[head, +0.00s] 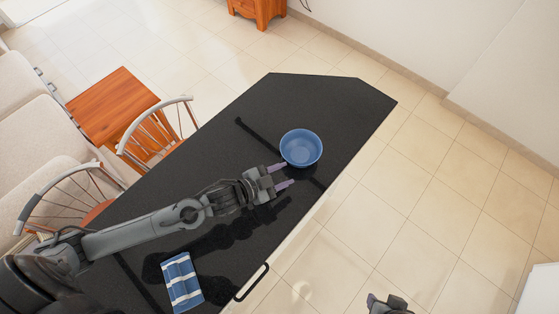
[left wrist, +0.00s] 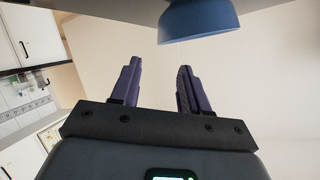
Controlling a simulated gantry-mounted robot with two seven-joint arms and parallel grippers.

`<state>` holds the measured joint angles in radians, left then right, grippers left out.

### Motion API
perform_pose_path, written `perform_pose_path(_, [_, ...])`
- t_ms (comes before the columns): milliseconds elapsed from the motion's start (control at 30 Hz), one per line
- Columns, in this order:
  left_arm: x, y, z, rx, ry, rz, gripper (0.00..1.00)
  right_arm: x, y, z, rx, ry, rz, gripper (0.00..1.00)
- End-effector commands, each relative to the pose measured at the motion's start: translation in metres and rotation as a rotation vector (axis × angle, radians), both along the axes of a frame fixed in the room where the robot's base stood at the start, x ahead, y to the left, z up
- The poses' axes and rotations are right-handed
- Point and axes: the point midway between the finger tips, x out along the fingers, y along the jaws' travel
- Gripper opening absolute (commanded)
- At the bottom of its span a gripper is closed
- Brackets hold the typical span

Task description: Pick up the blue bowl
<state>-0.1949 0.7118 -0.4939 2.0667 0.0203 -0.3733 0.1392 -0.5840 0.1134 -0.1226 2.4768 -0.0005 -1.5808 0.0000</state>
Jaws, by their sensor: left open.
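The blue bowl (head: 301,148) stands upright on the black countertop (head: 330,95), toward its far right part. In the left wrist view the bowl (left wrist: 198,20) shows at the top edge, cut off by the frame, just beyond and to the right of the fingers. My left gripper (head: 281,176) is open and empty, with its purple fingers just short of the bowl on its near left side. The fingers also show in the left wrist view (left wrist: 158,85), apart with nothing between them. A small part of my right arm shows at the bottom edge of the head view; its fingers cannot be made out.
A blue and white striped cloth (head: 182,282) lies at the near end of the counter. A black handle (head: 252,283) sticks out from the counter's right side. Two chairs (head: 160,130) stand along its left side, near a wooden table (head: 112,105).

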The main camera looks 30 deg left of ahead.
Motion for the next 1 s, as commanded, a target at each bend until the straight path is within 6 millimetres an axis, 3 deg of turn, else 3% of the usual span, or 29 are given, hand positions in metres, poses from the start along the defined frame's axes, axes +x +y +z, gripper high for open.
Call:
perform_pose_path(33, [0.004,0.002,-0.007,0.009,-0.011,-0.003,0.45,0.001,-0.002,-0.011,-0.005,-0.004,0.000,0.43])
perform_pose_path(100, [0.009,0.003,-0.008,0.014,-0.022,-0.003,0.45,0.003,-0.004,-0.014,-0.011,-0.009,-0.001,0.43])
perform_pose_path(500, [0.050,-0.015,-0.022,0.013,-0.030,-0.001,0.45,0.002,-0.003,-0.018,-0.009,-0.010,0.003,0.43])
perform_pose_path(767, [0.062,-0.022,-0.027,0.013,-0.028,-0.002,0.45,0.002,-0.002,-0.019,-0.005,-0.009,0.001,0.43])
perform_pose_path(1000, [0.087,-0.035,-0.036,0.012,-0.030,-0.002,0.45,0.002,-0.001,-0.022,0.000,-0.007,-0.002,0.43])
